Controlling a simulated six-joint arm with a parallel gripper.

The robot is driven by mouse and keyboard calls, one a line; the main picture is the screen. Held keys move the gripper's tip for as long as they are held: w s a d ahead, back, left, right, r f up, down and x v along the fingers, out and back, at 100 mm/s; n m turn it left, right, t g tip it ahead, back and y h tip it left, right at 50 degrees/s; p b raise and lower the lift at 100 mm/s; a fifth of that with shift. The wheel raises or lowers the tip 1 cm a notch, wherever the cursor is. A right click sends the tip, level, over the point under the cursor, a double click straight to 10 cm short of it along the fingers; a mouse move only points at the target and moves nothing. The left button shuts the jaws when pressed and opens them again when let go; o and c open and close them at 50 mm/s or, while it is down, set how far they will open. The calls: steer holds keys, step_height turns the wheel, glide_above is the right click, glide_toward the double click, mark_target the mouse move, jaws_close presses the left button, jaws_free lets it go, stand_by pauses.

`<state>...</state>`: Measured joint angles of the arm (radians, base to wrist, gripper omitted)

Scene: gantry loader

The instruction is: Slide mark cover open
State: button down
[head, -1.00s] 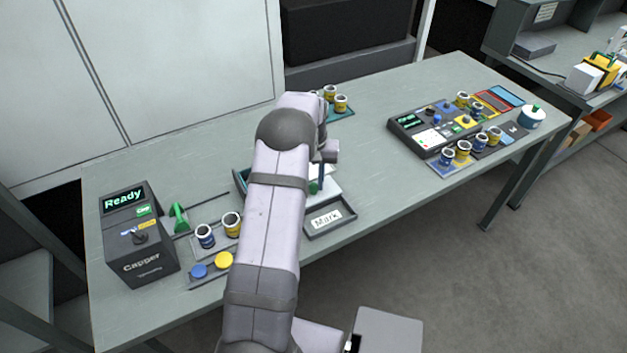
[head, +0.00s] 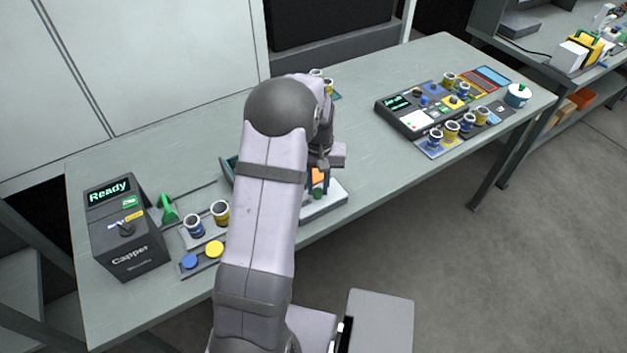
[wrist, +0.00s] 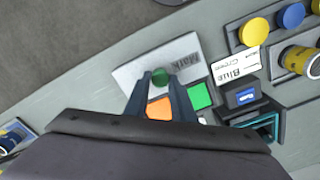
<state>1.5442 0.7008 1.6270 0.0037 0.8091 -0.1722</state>
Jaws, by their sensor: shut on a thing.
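The pale mark cover (wrist: 140,72) lies near the table's front edge; it also shows in the head view (head: 328,200). A faint "Mark" label shows through or on it in the wrist view. My gripper (wrist: 161,80) is shut on the cover's round green knob (wrist: 160,77). The gripper also shows in the head view (head: 318,187), partly behind my arm. An orange square (wrist: 158,107) and a green square (wrist: 200,95) lie uncovered beside the cover, on my wrist's side. The fingers hide part of the orange square.
A dark capper (head: 122,228) reading "Ready" stands at the left. Pots (head: 194,226) and blue and yellow lids (head: 214,249) sit near it. A control panel (head: 410,122) with several pots stands at the right. Bare table lies between the cover and that panel.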

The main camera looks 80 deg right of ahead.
mark_target(319, 190)
steer(key=shift+s+a, duration=0.1)
steer(key=shift+s, duration=0.05)
steer(key=c, duration=1.5)
jaws_free()
steer(key=shift+r, duration=0.1)
steer(key=shift+r+b, duration=1.15)
steer(key=shift+r, duration=2.45)
